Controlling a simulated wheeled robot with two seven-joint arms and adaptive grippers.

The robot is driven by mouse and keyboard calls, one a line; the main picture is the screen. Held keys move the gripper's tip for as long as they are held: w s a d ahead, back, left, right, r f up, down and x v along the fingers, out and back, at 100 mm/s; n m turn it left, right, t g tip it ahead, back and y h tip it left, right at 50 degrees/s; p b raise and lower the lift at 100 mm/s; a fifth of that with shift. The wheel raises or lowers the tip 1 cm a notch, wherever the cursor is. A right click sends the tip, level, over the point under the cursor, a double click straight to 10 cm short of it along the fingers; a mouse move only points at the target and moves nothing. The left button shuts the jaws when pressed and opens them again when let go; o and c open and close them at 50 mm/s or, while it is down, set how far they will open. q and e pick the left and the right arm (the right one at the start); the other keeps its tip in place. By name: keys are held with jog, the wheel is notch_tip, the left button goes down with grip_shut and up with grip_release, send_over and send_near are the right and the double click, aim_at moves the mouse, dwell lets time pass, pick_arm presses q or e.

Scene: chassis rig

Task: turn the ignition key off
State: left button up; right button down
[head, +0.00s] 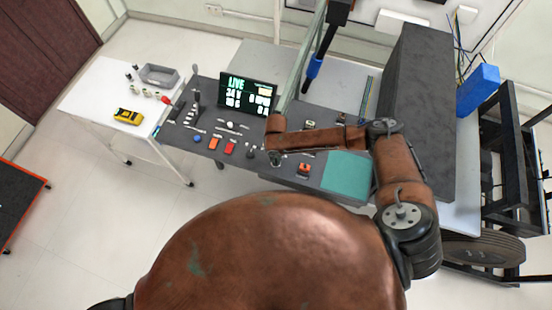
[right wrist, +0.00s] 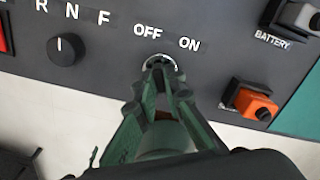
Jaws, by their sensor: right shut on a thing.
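The ignition switch (right wrist: 160,57) is a round metal-rimmed socket on the dark panel, just below the white OFF and ON labels. My right gripper (right wrist: 161,76) has its green fingers closed together right at the switch, shut on the key there. The fingers hide the key, so I cannot tell which label it points to. In the head view my right gripper (head: 275,158) is over the front part of the panel. My left gripper is not in view.
A dark knob (right wrist: 66,50) is left of the switch; an orange control (right wrist: 250,101) and a battery switch (right wrist: 294,18) are to its right. In the head view are a lit screen (head: 247,94), a teal mat (head: 346,174) and a tall dark block (head: 412,110).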

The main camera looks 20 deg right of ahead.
aim_at(276, 160)
dwell(0.3)
jog(key=c, duration=2)
grip_release()
jog(key=shift+r, duration=0.1)
notch_tip(276, 160, up, 12)
jog(key=shift+f, duration=0.1)
